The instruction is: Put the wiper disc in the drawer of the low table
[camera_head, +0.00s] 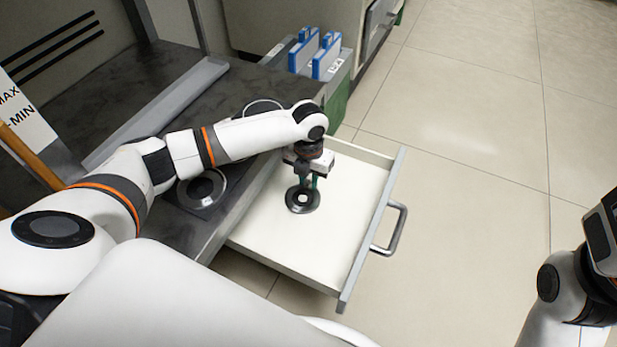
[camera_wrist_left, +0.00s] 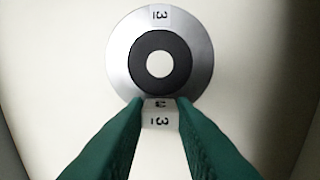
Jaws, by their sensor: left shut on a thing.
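The wiper disc (camera_head: 302,199) is a dark ring with a hole, over the cream floor of the open drawer (camera_head: 340,215). In the left wrist view the disc (camera_wrist_left: 118,62) shows a silver rim, a black hub and white labels marked 3. My left gripper (camera_head: 308,181) points down into the drawer. Its green fingers (camera_wrist_left: 160,104) are shut on the near edge of the disc, with a label between them. I cannot tell whether the disc touches the drawer floor. The low table (camera_head: 150,100) has a dark top. My right gripper is out of view.
The drawer's grey front has a metal handle (camera_head: 390,228). On the table, a ring-shaped part (camera_head: 203,188) lies below my left arm, and a long grey rail (camera_head: 160,110) lies behind it. Blue-and-white boxes (camera_head: 326,56) stand at the back.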

